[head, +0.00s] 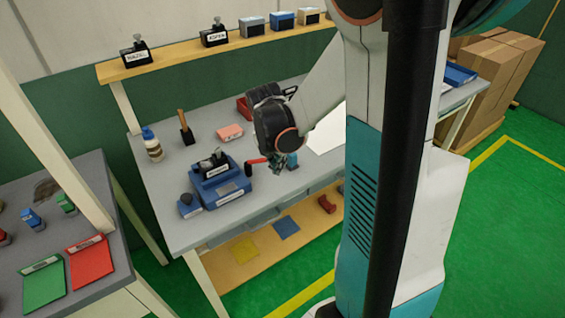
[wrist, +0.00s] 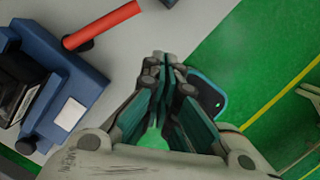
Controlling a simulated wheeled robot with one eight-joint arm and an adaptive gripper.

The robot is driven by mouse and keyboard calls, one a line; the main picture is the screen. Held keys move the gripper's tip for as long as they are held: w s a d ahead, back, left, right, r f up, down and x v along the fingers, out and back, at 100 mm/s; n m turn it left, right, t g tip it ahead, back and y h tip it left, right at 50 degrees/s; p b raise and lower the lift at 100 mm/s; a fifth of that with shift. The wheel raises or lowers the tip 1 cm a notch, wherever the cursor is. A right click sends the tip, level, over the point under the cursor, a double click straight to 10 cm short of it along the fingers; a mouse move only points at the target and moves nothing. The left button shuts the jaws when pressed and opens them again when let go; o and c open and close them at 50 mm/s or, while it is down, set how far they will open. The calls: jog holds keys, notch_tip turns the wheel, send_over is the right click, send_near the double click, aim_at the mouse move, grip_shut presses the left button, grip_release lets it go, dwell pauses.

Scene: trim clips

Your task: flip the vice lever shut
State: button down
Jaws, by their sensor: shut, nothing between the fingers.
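The blue vice (head: 222,188) stands near the front edge of the grey bench, with a labelled black block (head: 213,167) in it. Its red lever (head: 256,161) sticks out at the vice's right side. In the wrist view the vice (wrist: 72,82) is at the left, and the lever (wrist: 103,25) slants up to the right from a dark pivot. My gripper (head: 285,166) is just right of the lever in the head view. In the wrist view its fingertips (wrist: 163,62) are together, empty, and apart from the lever, over the bench edge.
A shelf (head: 175,58) with labelled blocks runs behind. A side table (head: 75,200) stands at the left.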

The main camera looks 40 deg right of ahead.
jog(key=p+v, duration=0.2)
jog(key=v, duration=0.6)
jog(key=shift+s+d, duration=0.15)
jog(key=shift+d, duration=0.1)
